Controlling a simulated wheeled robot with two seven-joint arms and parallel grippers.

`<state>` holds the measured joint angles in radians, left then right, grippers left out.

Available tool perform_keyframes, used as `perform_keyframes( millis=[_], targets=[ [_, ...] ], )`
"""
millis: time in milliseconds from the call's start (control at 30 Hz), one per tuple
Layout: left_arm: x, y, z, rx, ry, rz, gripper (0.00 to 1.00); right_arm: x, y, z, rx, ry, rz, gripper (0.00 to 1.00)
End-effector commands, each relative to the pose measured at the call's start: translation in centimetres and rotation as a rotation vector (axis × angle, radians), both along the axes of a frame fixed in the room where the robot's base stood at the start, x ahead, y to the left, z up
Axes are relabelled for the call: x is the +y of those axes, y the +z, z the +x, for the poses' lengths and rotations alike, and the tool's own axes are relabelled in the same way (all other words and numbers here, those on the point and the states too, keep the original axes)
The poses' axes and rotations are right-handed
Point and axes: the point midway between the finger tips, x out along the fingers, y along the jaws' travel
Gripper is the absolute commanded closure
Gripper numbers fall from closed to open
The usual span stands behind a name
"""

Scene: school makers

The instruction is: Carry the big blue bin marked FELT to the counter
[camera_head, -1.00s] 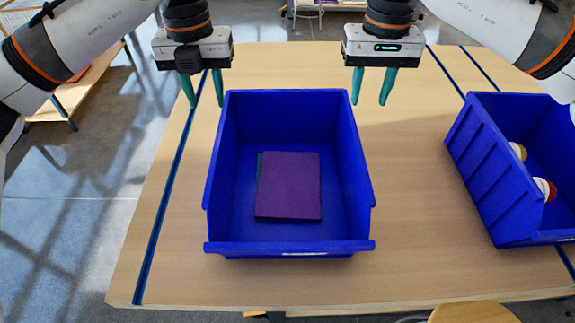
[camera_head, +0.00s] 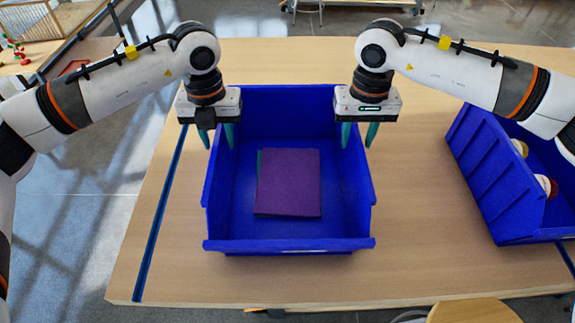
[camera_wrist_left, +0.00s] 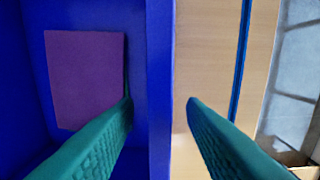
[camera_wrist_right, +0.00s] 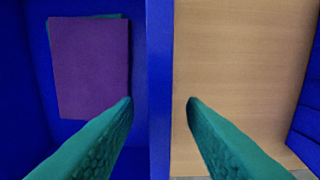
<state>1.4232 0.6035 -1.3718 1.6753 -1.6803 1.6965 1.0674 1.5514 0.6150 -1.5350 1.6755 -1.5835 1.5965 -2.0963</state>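The big blue bin (camera_head: 290,246) stands upright on the wooden table and holds purple felt sheets (camera_head: 288,185) with a green edge showing. A FELT marking is not readable. My left gripper (camera_head: 217,142) is open over the bin's left wall; the left wrist view shows this wall (camera_wrist_left: 160,90) between the fingers, with gaps on both sides. My right gripper (camera_head: 358,140) is open over the right wall; the right wrist view shows that wall (camera_wrist_right: 160,90) between the fingers, also with gaps. The counter cannot be identified with certainty.
A second blue bin (camera_head: 485,170) with jars inside stands to the right on the same table (camera_head: 180,280), with bare tabletop between the bins. A stool (camera_head: 470,312) shows at the front edge. Open floor (camera_head: 90,220) lies to the left.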

Motion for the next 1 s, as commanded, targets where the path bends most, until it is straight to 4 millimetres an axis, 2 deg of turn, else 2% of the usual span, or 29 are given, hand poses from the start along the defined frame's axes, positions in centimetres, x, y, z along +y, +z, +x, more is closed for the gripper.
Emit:
perform_keyframes(
  millis=[267, 367, 500, 533, 1000],
  targets=[
    [0.01, -0.14, 0.0, 0.0, 0.0, 0.0, 0.63, -0.01, -0.13, 0.0, 0.0, 0.0, 0.0, 0.63],
    [0.01, -0.13, 0.0, 0.0, 0.0, 0.0, 0.76, -0.02, -0.12, 0.0, 0.0, 0.0, 0.0, 0.76],
    [0.01, -0.12, 0.0, 0.0, 0.0, 0.0, 0.99, -0.02, -0.11, 0.0, 0.0, 0.0, 0.0, 0.99],
    [0.01, -0.12, 0.0, 0.0, 0.0, 0.0, 1.0, -0.02, -0.11, 0.0, 0.0, 0.0, 0.0, 1.0],
    [-0.01, 0.12, 0.03, -0.002, 0.0, 0.0, 1.0, 0.0, 0.13, 0.04, -0.002, 0.0, 0.0, 1.0]
  ],
)
